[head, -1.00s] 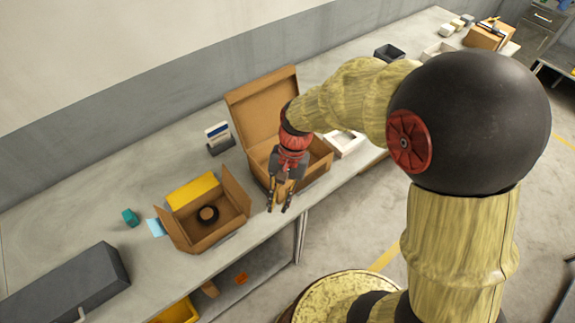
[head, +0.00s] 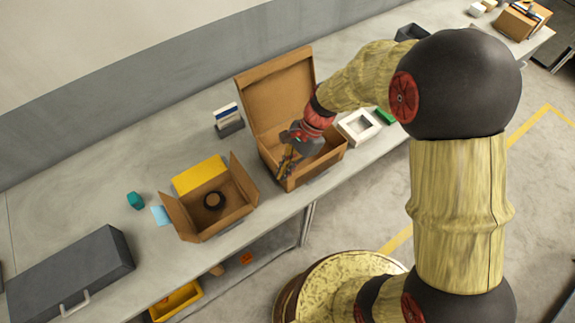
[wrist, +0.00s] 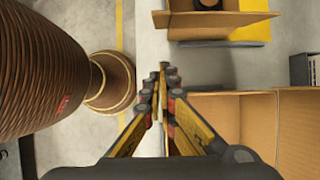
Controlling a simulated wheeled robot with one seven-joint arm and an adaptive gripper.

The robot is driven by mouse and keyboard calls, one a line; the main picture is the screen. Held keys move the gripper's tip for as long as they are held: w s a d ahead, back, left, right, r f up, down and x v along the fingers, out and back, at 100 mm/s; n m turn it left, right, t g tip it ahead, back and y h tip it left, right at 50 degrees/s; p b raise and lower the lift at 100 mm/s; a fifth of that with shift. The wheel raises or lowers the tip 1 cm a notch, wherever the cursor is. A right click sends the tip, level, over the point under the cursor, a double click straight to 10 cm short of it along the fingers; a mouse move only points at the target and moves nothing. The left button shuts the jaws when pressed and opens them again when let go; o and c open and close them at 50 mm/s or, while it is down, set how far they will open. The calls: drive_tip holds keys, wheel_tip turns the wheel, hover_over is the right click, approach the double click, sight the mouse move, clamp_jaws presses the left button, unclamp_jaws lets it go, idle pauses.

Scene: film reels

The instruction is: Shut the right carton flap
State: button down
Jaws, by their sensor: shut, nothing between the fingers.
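A small open carton (head: 198,228) stands on the bench with a dark ring (head: 213,201) inside. Its right flap (head: 242,180) stands up and outward on the side facing my gripper. Its left flap (head: 178,216) also stands open, and a yellow panel (head: 199,174) is at its back. In the wrist view my fingers (wrist: 163,68) point toward the carton, whose right flap (wrist: 222,20) shows as a brown band at the top.
A large brown box (head: 275,95) with its lid raised stands right beside my gripper. A white frame (head: 359,126) and a green block (head: 385,116) lie further right. A grey case (head: 70,275) is at the left.

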drive_tip(key=s+a+f, duration=0.3)
drive_tip(key=a, duration=0.2)
drive_tip(key=shift+s+f, duration=0.15)
drive_tip(key=shift+a, duration=0.15)
idle(0.4)
drive_tip(key=shift+s+a+r+h+p, duration=0.15)
drive_tip(key=shift+r+h+p, duration=0.15)
drive_tip(key=shift+p, duration=0.35)
